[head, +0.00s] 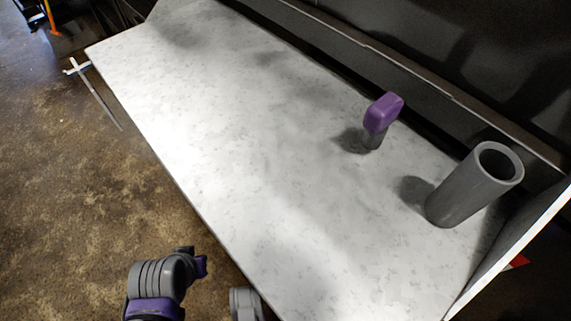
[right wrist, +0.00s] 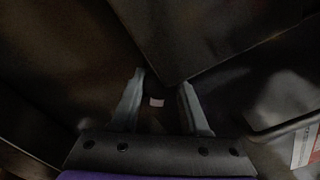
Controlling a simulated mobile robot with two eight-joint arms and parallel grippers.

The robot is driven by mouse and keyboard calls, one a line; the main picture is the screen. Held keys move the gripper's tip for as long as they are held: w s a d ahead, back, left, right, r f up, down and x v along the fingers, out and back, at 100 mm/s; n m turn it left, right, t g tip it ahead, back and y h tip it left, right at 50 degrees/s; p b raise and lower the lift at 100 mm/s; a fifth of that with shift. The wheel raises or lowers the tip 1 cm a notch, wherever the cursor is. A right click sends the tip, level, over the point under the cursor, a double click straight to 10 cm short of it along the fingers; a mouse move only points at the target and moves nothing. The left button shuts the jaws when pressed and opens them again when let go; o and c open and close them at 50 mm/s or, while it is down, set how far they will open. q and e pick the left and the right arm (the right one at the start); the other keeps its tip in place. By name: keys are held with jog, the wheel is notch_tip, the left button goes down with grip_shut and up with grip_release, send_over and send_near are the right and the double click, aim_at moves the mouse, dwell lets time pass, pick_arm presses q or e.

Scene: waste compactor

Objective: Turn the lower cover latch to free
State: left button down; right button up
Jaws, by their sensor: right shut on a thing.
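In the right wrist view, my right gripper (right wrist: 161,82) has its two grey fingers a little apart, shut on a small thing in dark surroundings. This appears to be the lower cover latch; a small pale pink patch (right wrist: 156,102) shows between the fingers. The latch's outline and turn angle cannot be made out. Dark flat panels (right wrist: 205,35) lie just beyond the fingertips. The head view shows neither the latch nor my right gripper. My left gripper is not in view; only grey and purple arm parts of mine show at the bottom there.
In the head view, a white marbled counter (head: 200,120) carries an upright grey hollow cylinder (head: 462,195) and a purple-topped post (head: 383,113). A dark raised edge (head: 440,85) runs behind it. A red-and-white label (right wrist: 303,147) is at the right of the wrist view.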

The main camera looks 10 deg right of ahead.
jog(key=shift+m+p, duration=0.6)
jog(key=shift+m, duration=2.2)
grip_shut()
jog(key=o, duration=1.1)
grip_release()
jog(key=shift+o, duration=0.2)
